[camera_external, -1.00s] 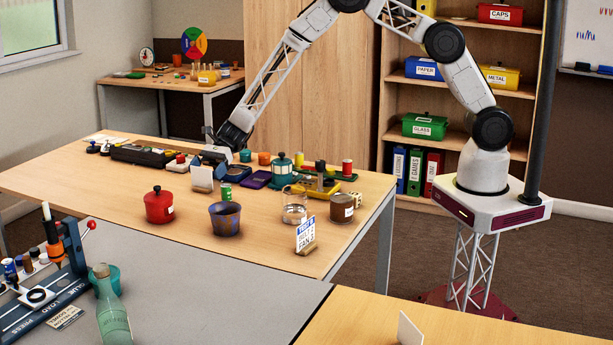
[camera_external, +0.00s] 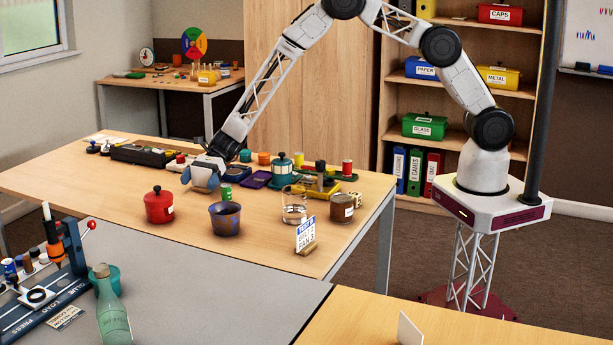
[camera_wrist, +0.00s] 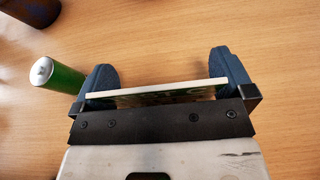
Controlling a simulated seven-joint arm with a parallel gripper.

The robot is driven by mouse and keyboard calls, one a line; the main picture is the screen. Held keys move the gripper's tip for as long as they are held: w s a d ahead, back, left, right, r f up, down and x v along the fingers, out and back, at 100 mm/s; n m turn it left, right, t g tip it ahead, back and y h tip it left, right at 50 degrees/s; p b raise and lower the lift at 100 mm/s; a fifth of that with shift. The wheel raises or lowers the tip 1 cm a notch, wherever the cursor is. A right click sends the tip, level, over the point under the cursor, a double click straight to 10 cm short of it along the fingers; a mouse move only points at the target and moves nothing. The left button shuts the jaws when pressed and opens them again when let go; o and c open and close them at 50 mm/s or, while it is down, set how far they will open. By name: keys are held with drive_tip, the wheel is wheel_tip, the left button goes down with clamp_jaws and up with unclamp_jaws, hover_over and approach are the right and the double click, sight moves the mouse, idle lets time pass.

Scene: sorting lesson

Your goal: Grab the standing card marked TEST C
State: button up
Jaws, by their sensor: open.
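A thin pale standing card (camera_wrist: 160,92) shows edge-on in the wrist view, with dark marks on its face that I cannot read. My gripper (camera_wrist: 166,73) is open, with one blue finger near each end of the card. The card lies across the space between the fingers; I cannot tell whether they touch it. In the outside view my gripper (camera_external: 203,174) is low over the wooden table, and it hides most of the card.
A green can (camera_wrist: 60,76) is close to the left finger; it also shows in the outside view (camera_external: 225,191). A red lidded pot (camera_external: 158,206) and a dark blue cup (camera_external: 225,218) stand nearer the front. A purple box (camera_external: 256,180) lies to the right.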

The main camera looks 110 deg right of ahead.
sight(200, 189)
idle(0.4)
drive_tip(key=c, duration=0.6)
drive_tip(key=shift+r, duration=5)
